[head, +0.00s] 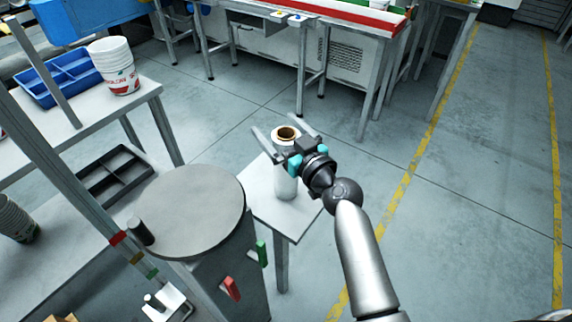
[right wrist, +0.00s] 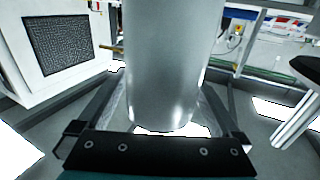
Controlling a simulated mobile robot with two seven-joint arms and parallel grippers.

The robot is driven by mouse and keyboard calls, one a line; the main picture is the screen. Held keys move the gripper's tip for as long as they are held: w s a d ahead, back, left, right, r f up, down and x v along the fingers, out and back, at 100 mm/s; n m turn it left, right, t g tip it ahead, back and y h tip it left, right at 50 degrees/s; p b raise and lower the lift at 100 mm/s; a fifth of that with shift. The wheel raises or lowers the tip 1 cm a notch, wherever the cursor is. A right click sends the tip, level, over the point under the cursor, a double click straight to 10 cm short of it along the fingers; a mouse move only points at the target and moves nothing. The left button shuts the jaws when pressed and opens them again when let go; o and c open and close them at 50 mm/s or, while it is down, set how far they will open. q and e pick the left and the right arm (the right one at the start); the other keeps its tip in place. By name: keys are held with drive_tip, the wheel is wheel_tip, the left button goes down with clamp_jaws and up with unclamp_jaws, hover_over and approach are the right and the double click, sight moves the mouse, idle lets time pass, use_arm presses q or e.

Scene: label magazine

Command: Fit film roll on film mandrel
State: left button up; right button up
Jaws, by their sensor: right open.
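The film roll (head: 285,182), a white cylinder with a brown core at its top, stands upright on a small pale table (head: 252,190). My right gripper (head: 273,125) is open, its two fingers on either side of the roll near its top. In the right wrist view the roll (right wrist: 165,70) fills the space between the fingers; I cannot tell whether they touch it. A dark upright peg (head: 141,231) shows by the round grey disc, and a short peg (head: 153,301) on a white bracket shows below. I cannot tell which is the film mandrel. My left gripper is out of view.
The round grey disc (head: 190,212) tops a cabinet with red and green handles (head: 231,288), left of the small table. A slanting post (head: 65,165) crosses the left side. A bench holds white tubs (head: 114,66) and a blue tray (head: 58,80). The floor at right is clear.

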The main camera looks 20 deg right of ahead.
drive_tip(key=shift+c, duration=0.2)
clamp_jaws()
idle(0.6)
